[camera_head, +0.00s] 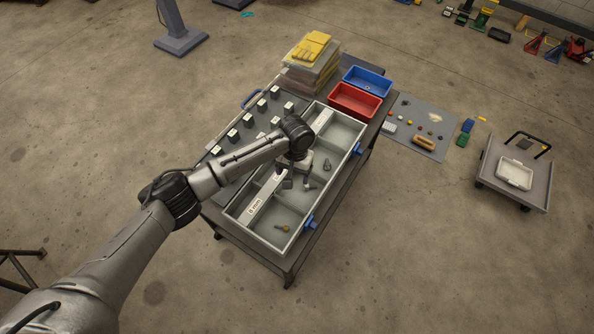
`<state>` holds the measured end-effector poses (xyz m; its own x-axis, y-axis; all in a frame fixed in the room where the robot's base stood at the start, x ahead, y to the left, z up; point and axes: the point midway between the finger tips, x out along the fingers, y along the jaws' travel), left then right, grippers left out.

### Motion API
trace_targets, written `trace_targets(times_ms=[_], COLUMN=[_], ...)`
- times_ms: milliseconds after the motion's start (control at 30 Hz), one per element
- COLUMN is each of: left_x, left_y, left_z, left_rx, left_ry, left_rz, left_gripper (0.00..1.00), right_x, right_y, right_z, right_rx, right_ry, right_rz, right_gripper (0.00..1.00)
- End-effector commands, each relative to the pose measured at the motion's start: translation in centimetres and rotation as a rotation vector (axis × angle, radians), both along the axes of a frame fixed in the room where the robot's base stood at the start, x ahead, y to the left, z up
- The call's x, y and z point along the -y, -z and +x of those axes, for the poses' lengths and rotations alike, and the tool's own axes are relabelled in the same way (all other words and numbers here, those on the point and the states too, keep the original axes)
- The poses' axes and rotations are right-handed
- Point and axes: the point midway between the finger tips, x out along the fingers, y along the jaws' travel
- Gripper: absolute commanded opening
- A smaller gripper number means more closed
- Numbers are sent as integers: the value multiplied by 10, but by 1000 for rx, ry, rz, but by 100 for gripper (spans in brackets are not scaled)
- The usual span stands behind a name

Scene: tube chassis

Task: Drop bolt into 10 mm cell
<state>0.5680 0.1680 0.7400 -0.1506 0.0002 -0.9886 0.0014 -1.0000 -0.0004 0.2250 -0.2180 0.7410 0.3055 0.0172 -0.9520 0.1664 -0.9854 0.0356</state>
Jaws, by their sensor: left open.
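A grey divided tray (293,236) with several cells lies on the dark table. White label strips (256,206) run along its inside; their text is too small to read, so I cannot tell which cell is the 10 mm one. My left gripper (296,184) points down over the middle cells, open, its two fingers apart. A small bolt-like piece with a yellowish head (284,228) lies in the nearest cell. A dark grey piece (326,165) lies in a cell right of the gripper. My arm hides part of the tray. My right gripper is not in view.
A red bin (355,101) and a blue bin (367,82) stand at the table's far end, beside stacked boxes with yellow gloves (312,46) on top. Several small blocks (248,119) line the left side. A cart (514,174) stands on the floor at right.

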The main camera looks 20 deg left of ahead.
Motion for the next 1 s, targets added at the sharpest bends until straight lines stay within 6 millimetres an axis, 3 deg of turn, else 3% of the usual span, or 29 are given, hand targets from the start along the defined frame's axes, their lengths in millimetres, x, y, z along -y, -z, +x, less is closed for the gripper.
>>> trace_targets(times_ms=[600,800,1000], left_x=[0,0,0], left_y=[-109,-127,-134], left_z=[17,20,20], left_rx=[3,2,1], left_ry=[0,0,0], left_rz=[-1,-1,0], left_gripper=[78,78,78], right_x=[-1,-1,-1], right_y=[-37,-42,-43], right_z=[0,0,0], right_rx=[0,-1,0], right_ry=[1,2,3], right_rz=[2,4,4], right_gripper=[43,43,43])
